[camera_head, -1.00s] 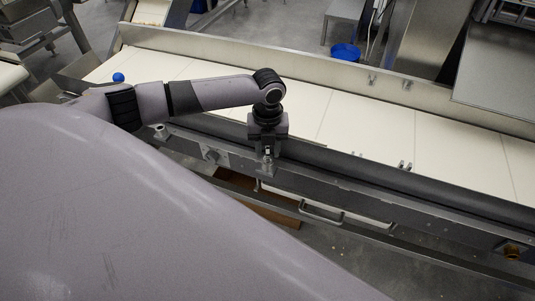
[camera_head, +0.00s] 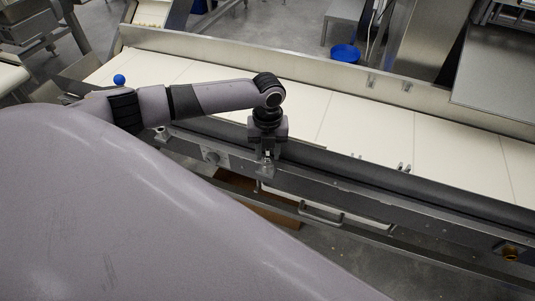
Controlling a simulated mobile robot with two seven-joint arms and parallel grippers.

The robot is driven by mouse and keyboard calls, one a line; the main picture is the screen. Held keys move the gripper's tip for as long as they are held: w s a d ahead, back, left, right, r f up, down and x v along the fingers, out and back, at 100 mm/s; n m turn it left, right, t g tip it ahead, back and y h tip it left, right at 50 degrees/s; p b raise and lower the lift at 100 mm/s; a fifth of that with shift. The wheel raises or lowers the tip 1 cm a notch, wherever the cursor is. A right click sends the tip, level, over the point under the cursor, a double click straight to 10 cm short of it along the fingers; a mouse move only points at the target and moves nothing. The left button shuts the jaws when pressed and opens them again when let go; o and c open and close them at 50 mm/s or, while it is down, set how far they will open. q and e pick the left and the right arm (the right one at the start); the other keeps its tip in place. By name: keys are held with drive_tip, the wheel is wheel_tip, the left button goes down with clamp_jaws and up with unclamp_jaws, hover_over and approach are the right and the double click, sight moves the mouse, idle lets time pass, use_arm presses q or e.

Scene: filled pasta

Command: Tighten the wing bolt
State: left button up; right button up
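My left gripper (camera_head: 266,158) points down at the near edge of the conveyor, over its metal side rail (camera_head: 340,184). A small metallic piece, which may be the wing bolt, shows between or just below its fingertips. It is too small and too covered to tell whether the fingers are closed on it. My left arm comes in from the left above the white belt (camera_head: 370,127). My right gripper is not in view.
The conveyor runs from upper left to lower right, with a raised metal wall (camera_head: 280,58) on its far side. A blue ball-like knob (camera_head: 119,79) stands at the left. A blue bucket (camera_head: 345,53) is on the floor behind. A brass-coloured fitting (camera_head: 510,252) sits at lower right.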

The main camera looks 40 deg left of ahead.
use_arm(q)
clamp_jaws()
drive_tip(key=shift+m, duration=1.1)
drive_tip(key=m, duration=0.3)
drive_tip(key=shift+p, duration=0.3)
drive_tip(key=m, duration=0.6)
drive_tip(key=shift+f, duration=0.1)
